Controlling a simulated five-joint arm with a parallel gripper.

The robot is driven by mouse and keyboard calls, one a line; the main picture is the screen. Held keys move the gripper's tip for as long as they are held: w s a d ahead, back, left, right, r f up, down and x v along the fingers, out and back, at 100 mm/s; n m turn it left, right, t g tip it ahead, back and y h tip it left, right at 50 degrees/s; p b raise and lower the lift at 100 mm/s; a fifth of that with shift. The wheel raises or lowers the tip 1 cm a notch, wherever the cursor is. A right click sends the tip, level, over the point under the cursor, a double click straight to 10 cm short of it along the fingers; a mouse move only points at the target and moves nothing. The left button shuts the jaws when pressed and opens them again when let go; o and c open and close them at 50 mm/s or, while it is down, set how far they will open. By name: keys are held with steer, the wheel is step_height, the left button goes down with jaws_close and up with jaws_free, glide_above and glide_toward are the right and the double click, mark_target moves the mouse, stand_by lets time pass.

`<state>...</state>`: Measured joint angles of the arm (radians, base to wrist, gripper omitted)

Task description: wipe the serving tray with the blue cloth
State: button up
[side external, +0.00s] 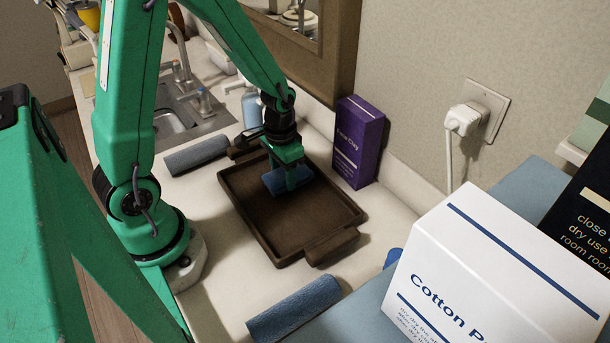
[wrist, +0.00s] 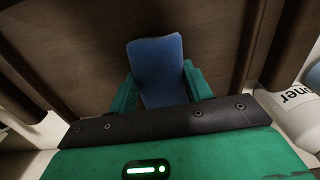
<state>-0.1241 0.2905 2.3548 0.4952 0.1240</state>
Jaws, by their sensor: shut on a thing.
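The serving tray (side external: 298,233) is dark brown with a raised rim and a handle at each end. It lies flat on the counter, and its brown surface also fills much of the wrist view (wrist: 85,60). The blue cloth (side external: 290,184) is at the far half of the tray, inside the rim. My gripper (side external: 287,178) points down over the tray and is shut on the cloth. In the wrist view the cloth (wrist: 158,65) sticks out between the two green fingers (wrist: 160,90). I cannot tell whether the cloth touches the tray.
A purple box (side external: 359,142) stands close to the tray's right side. Rolled grey-blue towels lie near the sink (side external: 196,155) and at the front (side external: 293,307). A bottle (side external: 251,108) stands behind the tray. A white box (side external: 495,270) stands at front right.

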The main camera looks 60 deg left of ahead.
steer(key=shift+s+d, duration=0.1)
steer(key=shift+d, duration=0.9)
steer(key=shift+d, duration=0.15)
steer(key=shift+d, duration=2.05)
steer(key=shift+d, duration=0.15)
steer(key=shift+s+d, duration=0.1)
steer(key=shift+d, duration=1.95)
steer(key=shift+s, duration=0.1)
steer(key=shift+s+a, duration=0.15)
steer(key=shift+s, duration=2.85)
steer(key=shift+a, duration=0.1)
steer(key=shift+w+a, duration=0.1)
steer(key=shift+a, duration=2)
